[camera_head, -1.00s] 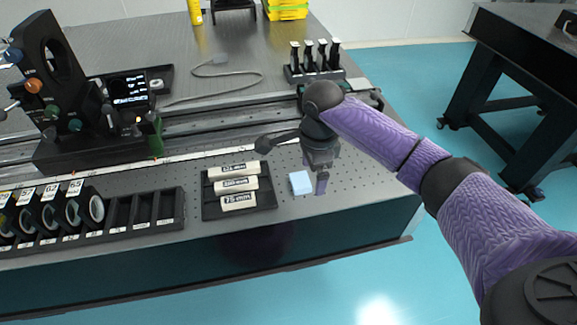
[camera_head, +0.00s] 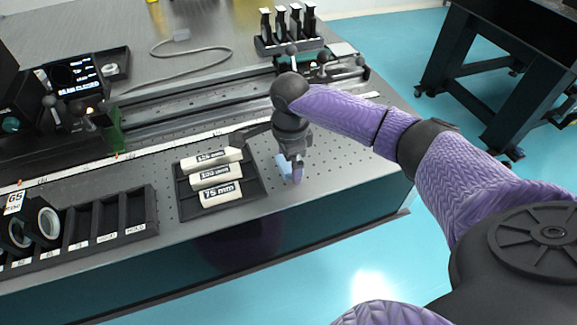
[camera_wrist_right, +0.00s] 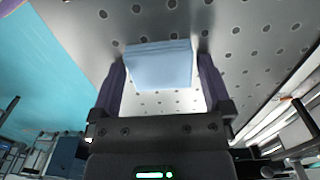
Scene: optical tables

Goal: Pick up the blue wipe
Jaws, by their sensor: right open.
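The blue wipe (camera_head: 283,163) is a small light blue folded pad lying on the perforated metal table top (camera_head: 350,150). In the head view my right gripper (camera_head: 293,172) points down over it and partly hides it. In the right wrist view the wipe (camera_wrist_right: 160,65) shows between the two purple fingers of my right gripper (camera_wrist_right: 161,78), one on each side. My left gripper is out of view.
A rail (camera_head: 190,108) and a stand with several black holders (camera_head: 290,45) are behind. The table's front edge is close.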

